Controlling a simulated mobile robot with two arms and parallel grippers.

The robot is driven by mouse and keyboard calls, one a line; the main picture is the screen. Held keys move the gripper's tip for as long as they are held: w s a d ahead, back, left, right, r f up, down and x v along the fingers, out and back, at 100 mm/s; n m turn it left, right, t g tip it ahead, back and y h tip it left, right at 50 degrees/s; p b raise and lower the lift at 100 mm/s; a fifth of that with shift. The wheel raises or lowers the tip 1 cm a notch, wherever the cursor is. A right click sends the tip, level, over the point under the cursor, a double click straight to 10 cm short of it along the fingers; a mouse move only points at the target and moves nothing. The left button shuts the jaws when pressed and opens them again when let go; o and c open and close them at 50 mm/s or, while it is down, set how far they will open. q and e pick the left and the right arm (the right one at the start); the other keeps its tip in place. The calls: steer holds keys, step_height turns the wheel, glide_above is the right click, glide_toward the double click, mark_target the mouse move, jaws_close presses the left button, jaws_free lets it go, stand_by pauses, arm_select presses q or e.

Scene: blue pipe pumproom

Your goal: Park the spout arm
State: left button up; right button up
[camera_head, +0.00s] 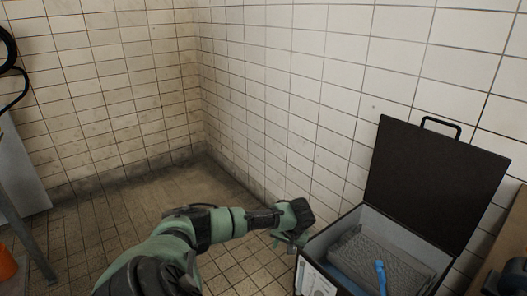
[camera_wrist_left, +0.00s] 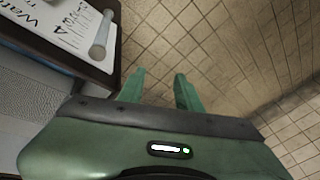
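An open case (camera_head: 330,238) stands at the lower right of the head view, with its black lid (camera_head: 435,185) raised. A blue curved piece (camera_head: 380,277) sits inside over a grey textured tray; I cannot tell if it is the spout arm. My left gripper (camera_head: 291,240) is beside the case's left side. In the left wrist view its two green fingers (camera_wrist_left: 160,88) are apart with only floor showing between them. A short pale rod (camera_wrist_left: 102,36) stands out from a white lettered label (camera_wrist_left: 72,28) left of the fingers. My right gripper does not show.
Tiled walls (camera_head: 285,80) meet in a corner behind. A grey-legged stand (camera_head: 25,215) and an orange object (camera_head: 6,264) are at the left edge. A brown surface (camera_head: 512,240) is at the right edge.

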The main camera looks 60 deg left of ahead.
arm_select(q)
steer(key=s+a+f+m+t+y, duration=0.1)
steer(key=s+a+f+m, duration=0.3)
steer(key=s+f, duration=0.1)
steer(key=shift+a, duration=0.25)
jaws_close()
steer(key=shift+d, duration=0.1)
